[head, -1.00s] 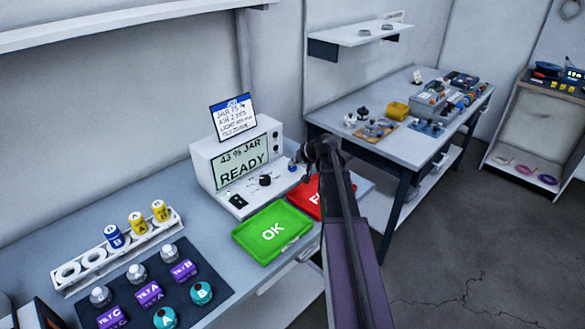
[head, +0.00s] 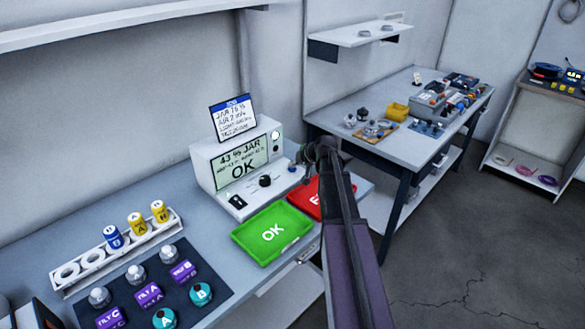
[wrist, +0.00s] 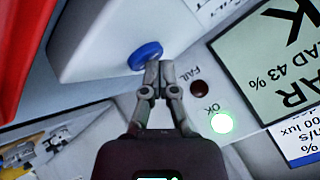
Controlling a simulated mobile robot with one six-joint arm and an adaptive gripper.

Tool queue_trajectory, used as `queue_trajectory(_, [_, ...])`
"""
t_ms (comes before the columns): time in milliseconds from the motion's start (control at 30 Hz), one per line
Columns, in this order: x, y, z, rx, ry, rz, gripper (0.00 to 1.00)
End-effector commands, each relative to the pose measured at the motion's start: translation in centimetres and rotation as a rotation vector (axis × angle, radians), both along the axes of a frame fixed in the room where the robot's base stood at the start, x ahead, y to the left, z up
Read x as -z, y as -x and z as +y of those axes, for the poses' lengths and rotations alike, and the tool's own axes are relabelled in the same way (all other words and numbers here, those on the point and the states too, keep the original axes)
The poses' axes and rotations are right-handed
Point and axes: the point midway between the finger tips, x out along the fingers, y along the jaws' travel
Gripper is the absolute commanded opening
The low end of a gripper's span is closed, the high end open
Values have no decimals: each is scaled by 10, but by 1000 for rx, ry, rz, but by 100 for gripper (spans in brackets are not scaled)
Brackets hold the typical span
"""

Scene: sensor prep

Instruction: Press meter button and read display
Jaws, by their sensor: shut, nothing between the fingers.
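The white meter (head: 207,172) stands on the left bench. Its display (head: 240,163) reads "43 % JAR" with a smaller line and a large "OK"; part of it also shows in the wrist view (wrist: 275,60). In the wrist view the green OK lamp (wrist: 221,122) is lit and the red FAIL lamp (wrist: 199,89) is dark.
A green OK tray (head: 252,240) and a red tray (head: 312,205) lie in front of the meter. A white rack (head: 84,268) with jars and a dark mat (head: 200,256) with several parts are at the left. A second bench (head: 375,100) stands behind.

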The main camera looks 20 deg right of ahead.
Motion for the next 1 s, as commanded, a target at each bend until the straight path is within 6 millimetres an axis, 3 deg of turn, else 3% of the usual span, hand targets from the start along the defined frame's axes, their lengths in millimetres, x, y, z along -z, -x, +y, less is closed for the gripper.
queue_trajectory(333, [-15, 0, 0, -1, 0, 1, 0])
queue_trajectory(1000, [-24, 0, 0, 0, 0, 0, 0])
